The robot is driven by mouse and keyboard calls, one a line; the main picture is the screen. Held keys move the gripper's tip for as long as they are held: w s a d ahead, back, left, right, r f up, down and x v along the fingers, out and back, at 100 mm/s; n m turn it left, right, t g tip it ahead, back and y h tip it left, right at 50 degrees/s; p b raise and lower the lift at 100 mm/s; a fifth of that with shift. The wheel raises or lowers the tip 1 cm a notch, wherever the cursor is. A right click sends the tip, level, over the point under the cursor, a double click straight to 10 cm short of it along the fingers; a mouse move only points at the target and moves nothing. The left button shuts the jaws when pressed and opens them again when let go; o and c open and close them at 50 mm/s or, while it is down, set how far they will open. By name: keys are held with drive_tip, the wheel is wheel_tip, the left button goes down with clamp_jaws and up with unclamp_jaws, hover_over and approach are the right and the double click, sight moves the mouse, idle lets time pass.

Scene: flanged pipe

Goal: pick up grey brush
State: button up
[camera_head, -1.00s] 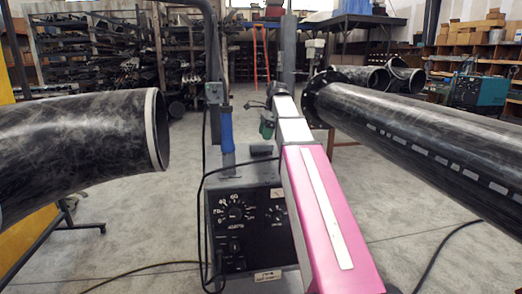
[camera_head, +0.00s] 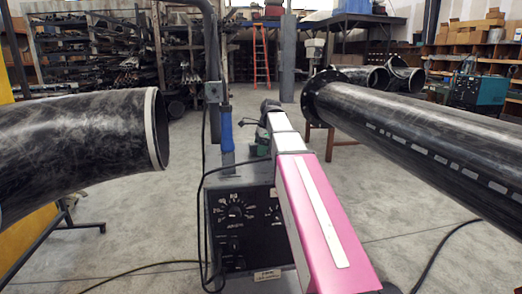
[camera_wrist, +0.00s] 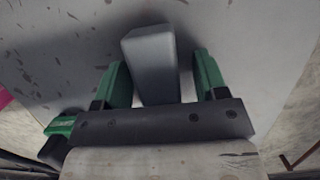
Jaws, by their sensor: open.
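The grey brush (camera_wrist: 150,62) shows in the wrist view as a plain grey block on a scuffed grey surface. My gripper (camera_wrist: 162,72) is open, with one green finger on each side of the block. The block lies between the fingers, with gaps visible beside it; its near end is hidden by the gripper's dark crossbar. In the head view my gripper (camera_head: 262,141) is low over the top of the grey machine (camera_head: 222,160), and I cannot make out the brush there.
A blue-handled tool (camera_head: 226,128) stands upright on the machine, left of my gripper. A black flanged pipe (camera_head: 420,140) runs along the right, and a black pipe bend (camera_head: 80,145) is at the left. A cable (camera_head: 203,190) hangs down the machine's front.

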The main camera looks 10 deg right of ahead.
sight(256, 144)
drive_tip(key=c, duration=1.1)
drive_tip(key=shift+o, duration=0.2)
drive_tip(key=shift+r, duration=0.5)
drive_tip(key=r, duration=0.3)
drive_tip(key=shift+s+a+r, duration=0.25)
drive_tip(key=shift+a+r, duration=0.15)
drive_tip(key=s+a+r, duration=0.5)
drive_tip(key=a+r, duration=0.1)
drive_tip(key=a, duration=0.3)
drive_tip(key=shift+s+a+r, duration=0.15)
